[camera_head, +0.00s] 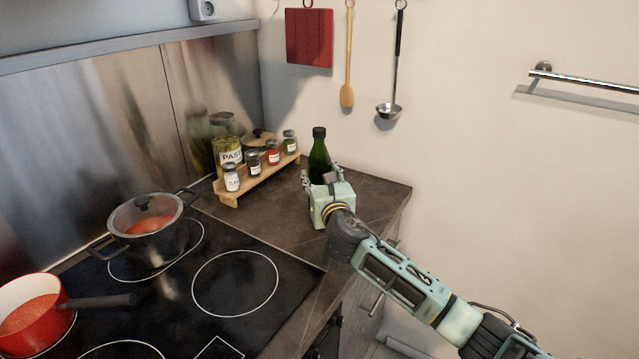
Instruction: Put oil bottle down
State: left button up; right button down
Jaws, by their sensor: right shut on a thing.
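The oil bottle (319,158) is dark green with a black cap and looks upright over the dark countertop (376,187), near the back right corner. My right gripper (322,180) is shut on the bottle from the front. The gripper hides the bottle's lower part, so I cannot tell whether its base touches the counter. My left gripper is not in view.
A wooden spice rack (230,197) with several jars stands left of the bottle. A lidded pot (150,240) and a red saucepan (38,320) sit on the black cooktop (190,325). The countertop right of the bottle is clear up to its edge.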

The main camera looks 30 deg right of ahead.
jog(key=shift+f, duration=0.5)
jog(key=shift+f, duration=0.15)
jog(key=c, duration=0.9)
grip_release()
jog(key=shift+f, duration=0.1)
jog(key=shift+c, duration=0.2)
jog(key=v, duration=1.2)
